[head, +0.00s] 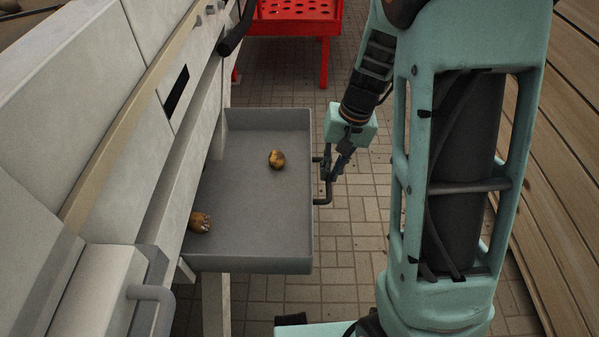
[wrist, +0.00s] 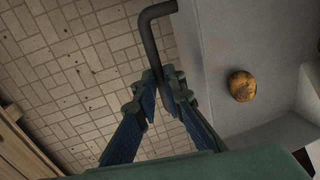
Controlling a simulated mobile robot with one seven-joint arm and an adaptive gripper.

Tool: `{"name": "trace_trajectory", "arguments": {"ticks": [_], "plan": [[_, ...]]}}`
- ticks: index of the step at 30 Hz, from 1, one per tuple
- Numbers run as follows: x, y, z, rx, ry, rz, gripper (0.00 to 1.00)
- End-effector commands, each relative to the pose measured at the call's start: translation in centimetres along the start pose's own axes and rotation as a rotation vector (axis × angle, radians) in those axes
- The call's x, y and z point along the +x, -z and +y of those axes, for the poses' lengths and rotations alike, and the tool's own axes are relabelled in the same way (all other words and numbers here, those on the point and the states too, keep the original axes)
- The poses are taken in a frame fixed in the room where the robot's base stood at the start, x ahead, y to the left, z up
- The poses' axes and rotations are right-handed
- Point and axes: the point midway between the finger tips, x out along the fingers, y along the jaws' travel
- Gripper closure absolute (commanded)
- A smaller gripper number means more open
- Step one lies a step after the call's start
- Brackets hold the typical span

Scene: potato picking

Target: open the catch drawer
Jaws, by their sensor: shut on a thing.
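The catch drawer (head: 240,165) is a grey open-topped tray, pulled out from the pale machine on the left in the head view. Its dark bar handle (head: 323,198) is on its right side; in the wrist view the handle (wrist: 151,35) bends at the top. My gripper (head: 330,165) is at the handle, and in the wrist view my gripper (wrist: 160,80) is shut on it. One brown potato (head: 277,159) lies on the drawer floor. Another potato (head: 200,222) lies near the machine side, partly at its edge.
The pale machine body (head: 110,120) fills the left. A red perforated stand (head: 297,12) is at the back. Wooden planks (head: 560,150) run along the right. Paved floor (head: 350,235) shows between drawer and planks, partly taken up by my arm.

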Motion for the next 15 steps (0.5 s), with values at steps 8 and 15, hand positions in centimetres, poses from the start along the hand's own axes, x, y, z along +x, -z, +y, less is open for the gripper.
{"name": "trace_trajectory", "arguments": {"ticks": [8,15], "plan": [[-0.7,0.1,4.4,0.002,0.0,0.001,1.0],[-1.1,0.1,5.7,-0.001,0.0,0.0,1.0]]}}
